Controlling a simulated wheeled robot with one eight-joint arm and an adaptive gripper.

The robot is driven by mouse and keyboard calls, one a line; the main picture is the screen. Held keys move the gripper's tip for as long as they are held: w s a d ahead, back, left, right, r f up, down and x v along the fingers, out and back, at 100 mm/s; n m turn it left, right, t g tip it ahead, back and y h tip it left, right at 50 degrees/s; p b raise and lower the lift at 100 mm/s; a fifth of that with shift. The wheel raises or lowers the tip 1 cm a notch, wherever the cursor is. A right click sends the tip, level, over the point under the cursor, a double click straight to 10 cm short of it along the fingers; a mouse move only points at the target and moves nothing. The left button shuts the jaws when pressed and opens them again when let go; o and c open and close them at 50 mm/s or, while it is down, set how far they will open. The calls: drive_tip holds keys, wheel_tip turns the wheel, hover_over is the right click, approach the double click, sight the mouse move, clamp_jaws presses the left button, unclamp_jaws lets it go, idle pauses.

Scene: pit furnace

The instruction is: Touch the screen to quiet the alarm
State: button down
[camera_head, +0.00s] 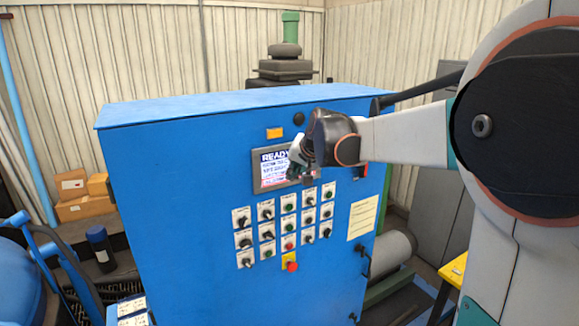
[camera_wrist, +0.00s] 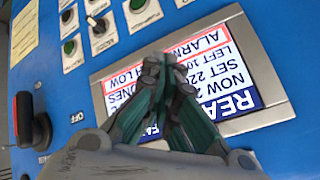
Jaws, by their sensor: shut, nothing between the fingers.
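The screen (camera_head: 266,178) is a small grey-framed display on the front of a blue cabinet (camera_head: 180,200). It reads READY on a dark blue band, with smaller blue and red lines below. In the wrist view the screen (camera_wrist: 232,65) appears upside down, and a red line includes the word ALARM. My gripper (camera_head: 296,170) is in front of the screen's right part and hides some of it. In the wrist view its fingertips (camera_wrist: 165,62) are together, empty, and overlap the screen near its edge. I cannot tell whether they touch the glass.
Rows of knobs and buttons (camera_head: 288,220) sit below the screen, with a red button (camera_head: 292,266) lowest. An orange lamp (camera_head: 274,133) is above it. A paper label (camera_head: 361,222) is at the lower right.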

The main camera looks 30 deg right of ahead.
drive_tip(key=shift+s, duration=0.4)
drive_tip(key=shift+w, duration=0.1)
drive_tip(key=s, duration=0.5)
idle(0.8)
